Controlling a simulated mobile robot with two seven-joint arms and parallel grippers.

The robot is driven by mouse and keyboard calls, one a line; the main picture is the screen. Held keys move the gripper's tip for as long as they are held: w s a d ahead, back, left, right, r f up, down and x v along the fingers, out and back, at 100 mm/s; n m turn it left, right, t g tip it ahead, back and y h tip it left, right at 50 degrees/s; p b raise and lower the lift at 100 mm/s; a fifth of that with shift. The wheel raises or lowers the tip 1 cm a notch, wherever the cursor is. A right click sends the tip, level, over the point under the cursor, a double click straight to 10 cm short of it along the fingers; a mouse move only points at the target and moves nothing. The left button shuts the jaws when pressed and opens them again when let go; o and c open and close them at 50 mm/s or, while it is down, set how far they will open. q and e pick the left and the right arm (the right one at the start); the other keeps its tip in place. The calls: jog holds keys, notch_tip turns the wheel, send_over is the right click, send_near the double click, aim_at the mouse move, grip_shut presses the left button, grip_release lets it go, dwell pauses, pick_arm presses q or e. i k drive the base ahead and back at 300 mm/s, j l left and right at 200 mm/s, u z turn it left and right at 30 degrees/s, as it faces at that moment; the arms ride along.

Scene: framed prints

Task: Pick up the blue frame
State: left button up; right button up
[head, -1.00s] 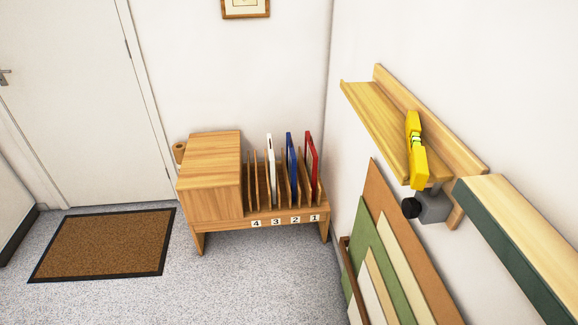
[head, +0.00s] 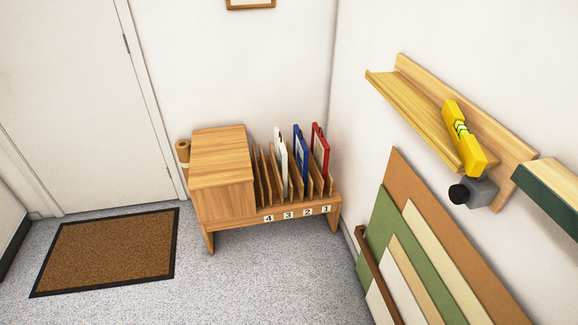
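The blue frame (head: 302,155) stands upright in a slotted wooden rack (head: 262,213) against the back wall, near the slot labelled 2. A white frame (head: 281,150) stands to its left, near label 3. A red frame (head: 320,150) stands to its right, near label 1. Wooden dividers hide the lower parts of the frames. The slots further left, by label 4, look empty. Neither of my grippers is in view.
A wooden box top (head: 218,155) forms the rack's left part. A wall ledge (head: 420,110) holds a yellow spirit level (head: 463,137). Boards (head: 420,240) lean on the right wall. A brown doormat (head: 105,250) lies before the door (head: 70,100). The grey floor before the rack is clear.

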aim_at(301, 153)
jog(key=i+j, duration=0.15)
jog(key=i, duration=0.2)
jog(key=i+j+z, duration=0.25)
jog(key=i, duration=0.15)
jog(key=i+j+z, duration=0.25)
jog(key=i+j, duration=0.1)
jog(key=i, duration=0.05)
